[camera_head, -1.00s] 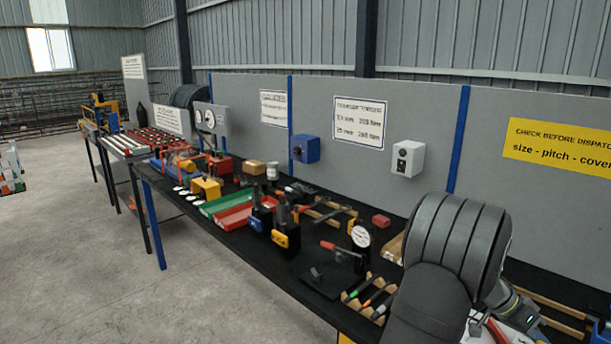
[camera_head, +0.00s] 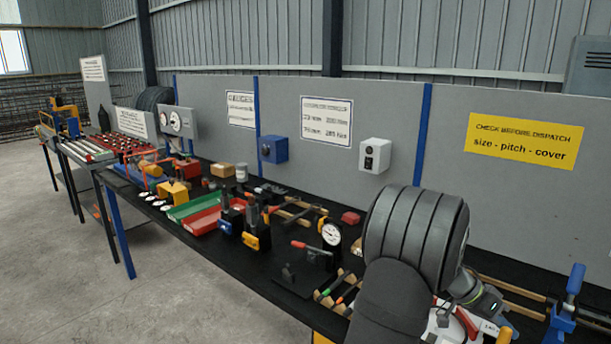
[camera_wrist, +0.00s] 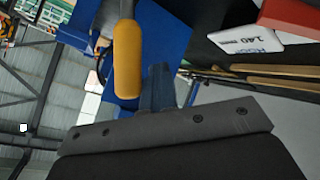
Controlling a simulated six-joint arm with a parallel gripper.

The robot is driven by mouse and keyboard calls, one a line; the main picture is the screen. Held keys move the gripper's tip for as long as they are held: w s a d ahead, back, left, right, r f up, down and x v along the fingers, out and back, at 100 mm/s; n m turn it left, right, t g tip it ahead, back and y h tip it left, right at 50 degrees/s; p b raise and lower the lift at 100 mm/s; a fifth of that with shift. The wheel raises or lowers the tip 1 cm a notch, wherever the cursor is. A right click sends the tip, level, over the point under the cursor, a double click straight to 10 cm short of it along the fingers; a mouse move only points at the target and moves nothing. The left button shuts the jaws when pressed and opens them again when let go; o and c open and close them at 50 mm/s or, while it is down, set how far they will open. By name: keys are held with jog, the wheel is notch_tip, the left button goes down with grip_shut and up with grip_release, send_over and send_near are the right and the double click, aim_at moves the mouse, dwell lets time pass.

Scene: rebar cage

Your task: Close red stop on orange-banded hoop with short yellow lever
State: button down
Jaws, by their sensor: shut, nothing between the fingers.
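In the wrist view, a rounded yellow handle (camera_wrist: 127,60) stands close beside the shut fingers of my gripper (camera_wrist: 161,75), apart from them in the picture. I cannot tell whether it is the short yellow lever. Blue metal (camera_wrist: 165,45) lies behind the handle and fingers. In the head view my arm hides the fingers; red and white parts (camera_head: 460,322) show beside my wrist.
A blue upright clamp (camera_head: 566,305) stands at the right end of the bench. Left of my arm are a dial gauge (camera_head: 331,234), a slotted wooden rack (camera_head: 330,296), a red tray (camera_head: 218,216) and a green tray (camera_head: 190,207). A grey panel (camera_head: 400,130) runs behind the bench.

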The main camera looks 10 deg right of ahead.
aim_at(504, 337)
jog(key=shift+s, duration=0.1)
jog(key=shift+s+a+r, duration=0.25)
jog(key=shift+s+a, duration=0.1)
jog(key=shift+a, duration=0.1)
dwell(0.4)
jog(key=shift+s+a+r, duration=0.15)
jog(key=shift+s+a, duration=0.85)
